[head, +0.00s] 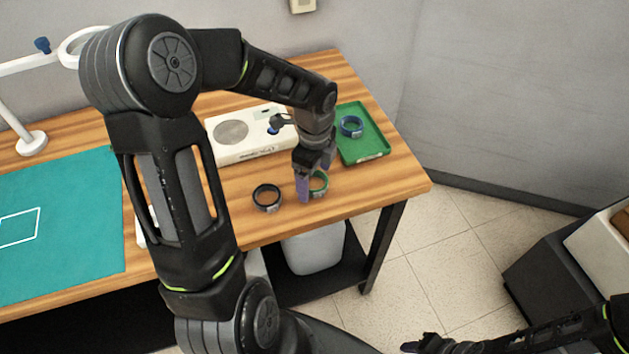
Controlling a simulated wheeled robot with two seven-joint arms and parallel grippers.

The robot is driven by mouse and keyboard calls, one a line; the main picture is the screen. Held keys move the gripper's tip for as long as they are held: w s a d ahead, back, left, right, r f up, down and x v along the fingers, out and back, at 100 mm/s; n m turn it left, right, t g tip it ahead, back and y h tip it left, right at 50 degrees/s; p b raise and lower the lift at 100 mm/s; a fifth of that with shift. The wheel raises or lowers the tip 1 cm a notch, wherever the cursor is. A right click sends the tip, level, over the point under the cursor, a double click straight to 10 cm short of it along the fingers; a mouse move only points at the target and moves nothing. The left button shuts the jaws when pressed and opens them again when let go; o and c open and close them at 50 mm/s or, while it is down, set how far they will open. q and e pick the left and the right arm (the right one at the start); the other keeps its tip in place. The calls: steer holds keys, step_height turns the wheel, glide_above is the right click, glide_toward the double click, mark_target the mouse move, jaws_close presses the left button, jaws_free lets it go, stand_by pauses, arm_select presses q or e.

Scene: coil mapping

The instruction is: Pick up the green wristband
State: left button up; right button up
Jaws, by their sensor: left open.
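The green wristband (321,183) lies on the wooden table, right of a black wristband (267,197). My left gripper (307,186) reaches down over the green wristband from above, its purple fingers beside or around the band's left part. The gripper is open, and its near finger hides part of the band. I cannot tell whether the fingers touch it. My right gripper (425,345) shows only in part at the bottom edge, low and away from the table.
A green tray (372,148) holding a blue wristband (351,126) lies behind and right of the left gripper. A white device (238,152) with a round plate stands behind it. A teal mat (70,225) covers the left side. The table's front edge is close.

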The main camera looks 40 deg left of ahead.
arm_select(q)
steer(key=shift+c, duration=0.6)
steer(key=c, duration=1.3)
steer(key=shift+r, duration=0.1)
step_height(320, 180, up, 10)
steer(key=b, duration=0.1)
